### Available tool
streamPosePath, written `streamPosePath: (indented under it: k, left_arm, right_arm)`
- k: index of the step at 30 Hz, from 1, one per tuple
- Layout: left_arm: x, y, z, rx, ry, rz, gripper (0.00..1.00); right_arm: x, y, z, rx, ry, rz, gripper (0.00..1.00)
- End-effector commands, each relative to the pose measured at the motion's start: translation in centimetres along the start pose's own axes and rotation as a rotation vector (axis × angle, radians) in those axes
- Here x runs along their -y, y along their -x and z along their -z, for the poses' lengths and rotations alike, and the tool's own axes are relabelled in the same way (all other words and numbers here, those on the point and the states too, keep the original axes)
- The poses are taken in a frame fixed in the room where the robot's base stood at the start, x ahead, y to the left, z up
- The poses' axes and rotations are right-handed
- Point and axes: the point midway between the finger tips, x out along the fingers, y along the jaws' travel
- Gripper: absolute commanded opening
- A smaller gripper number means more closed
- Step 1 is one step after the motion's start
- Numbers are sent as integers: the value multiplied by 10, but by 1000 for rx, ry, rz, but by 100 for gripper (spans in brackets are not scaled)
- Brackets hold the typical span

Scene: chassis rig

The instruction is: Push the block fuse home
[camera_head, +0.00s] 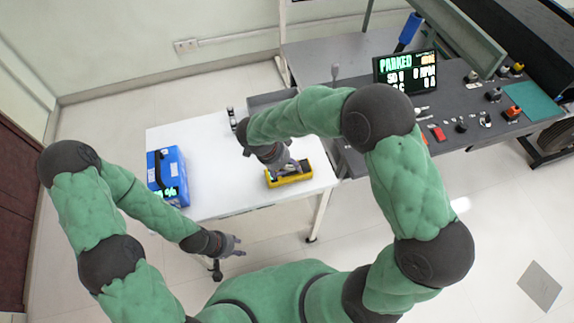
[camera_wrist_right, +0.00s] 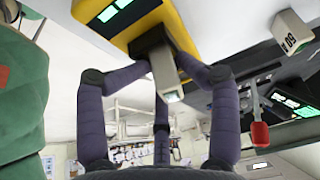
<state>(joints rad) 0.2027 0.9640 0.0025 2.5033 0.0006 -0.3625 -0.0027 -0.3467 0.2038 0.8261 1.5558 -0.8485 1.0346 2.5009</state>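A yellow housing (camera_head: 304,174) lies near the right end of the white table; the right wrist view shows it close up (camera_wrist_right: 190,22), with a dark recess and a lit green display. A pale grey block, apparently the block fuse (camera_wrist_right: 166,74), stands out of that recess. My right gripper (camera_head: 287,164) is over the housing, and in the wrist view its fingertips (camera_wrist_right: 168,68) close on the block from both sides. How deep the block sits is hidden. My left gripper (camera_head: 238,246) is empty in front of the table's front edge, its fingers apart.
A blue case (camera_head: 168,176) with a green display stands at the left of the white table (camera_head: 215,150). A grey bench (camera_head: 445,105) with a "PARKED" screen (camera_head: 405,72) and several controls adjoins at right. Another pale block with digits (camera_wrist_right: 292,34) shows in the wrist view.

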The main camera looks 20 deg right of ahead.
Motion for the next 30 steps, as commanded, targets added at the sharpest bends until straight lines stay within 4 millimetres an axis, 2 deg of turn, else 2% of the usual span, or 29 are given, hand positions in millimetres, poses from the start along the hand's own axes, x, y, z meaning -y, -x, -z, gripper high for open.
streamPosePath:
  k: [2, 12, 18, 24, 30]
  left_arm:
    - [-4, 12, 0, 0, 0, 0, 40]
    - [-9, 24, -1, 0, 0, 0, 40]
    - [-10, 30, -1, 0, 0, 0, 40]
    - [-11, 32, -1, 0, 0, 0, 40]
    - [-11, 31, -1, 0, 0, 0, 40]
  right_arm:
    - [0, 10, 4, 0, -1, 1, 52]
    - [2, 82, 3, 1, -3, 8, 52]
    - [2, 113, 3, 1, -3, 8, 52]
    - [1, 126, 3, 1, -3, 5, 52]
    - [1, 128, 3, 1, -3, 5, 52]
